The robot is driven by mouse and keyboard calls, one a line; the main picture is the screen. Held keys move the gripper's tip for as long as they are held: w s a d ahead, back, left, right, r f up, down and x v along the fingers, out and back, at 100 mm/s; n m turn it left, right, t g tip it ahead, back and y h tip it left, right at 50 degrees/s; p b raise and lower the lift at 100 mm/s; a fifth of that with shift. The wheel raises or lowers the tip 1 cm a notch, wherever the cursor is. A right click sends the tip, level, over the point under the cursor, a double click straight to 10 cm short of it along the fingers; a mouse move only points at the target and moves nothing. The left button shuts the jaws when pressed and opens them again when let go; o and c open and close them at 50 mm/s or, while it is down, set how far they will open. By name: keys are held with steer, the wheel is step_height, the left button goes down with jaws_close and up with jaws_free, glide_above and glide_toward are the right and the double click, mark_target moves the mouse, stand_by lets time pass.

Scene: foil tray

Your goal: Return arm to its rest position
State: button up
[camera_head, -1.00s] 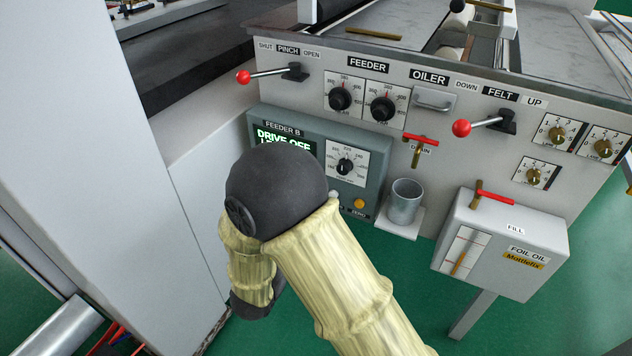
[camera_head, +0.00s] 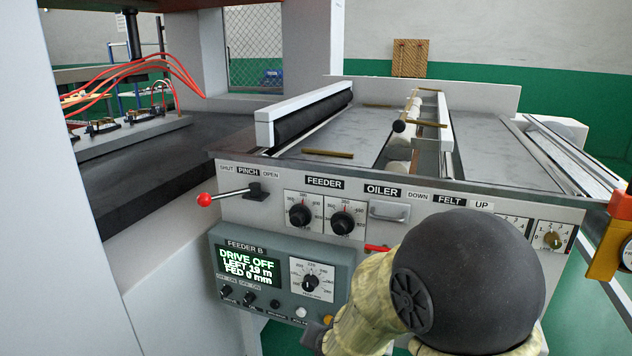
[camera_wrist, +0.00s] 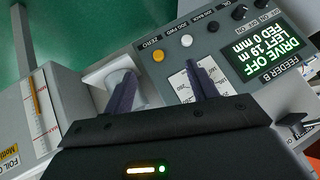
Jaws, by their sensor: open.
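My arm (camera_head: 465,275) fills the lower right of the head view, its dark rounded joint in front of the oiler end of the machine panel. The fingers point toward the Feeder B box (camera_head: 280,280), whose controls also show in the wrist view (camera_wrist: 225,40). I cannot tell whether the fingertips touch anything.
The feeder machine's front panel (camera_head: 370,225) stands close ahead, with a red-knobbed pinch lever (camera_head: 225,197) sticking out at left. A grey cup (camera_wrist: 122,83) is by the left finger in the wrist view. A white upright (camera_head: 75,110) borders the left. An orange-and-red part (camera_head: 612,235) is at far right.

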steer(key=s+d+r+n+g+h+p, duration=0.1)
steer(key=s+d+n+g, duration=0.4)
steer(key=s+d, duration=0.85)
step_height(320, 180, up, 27)
steer(key=g+p, duration=0.1)
steer(key=p, duration=2.6)
steer(key=shift+s+a+r+m, duration=0.15)
steer(key=shift+s+a+m, duration=0.05)
steer(key=shift+s+m, duration=0.1)
steer(key=shift+w, duration=0.15)
steer(key=shift+s, duration=0.2)
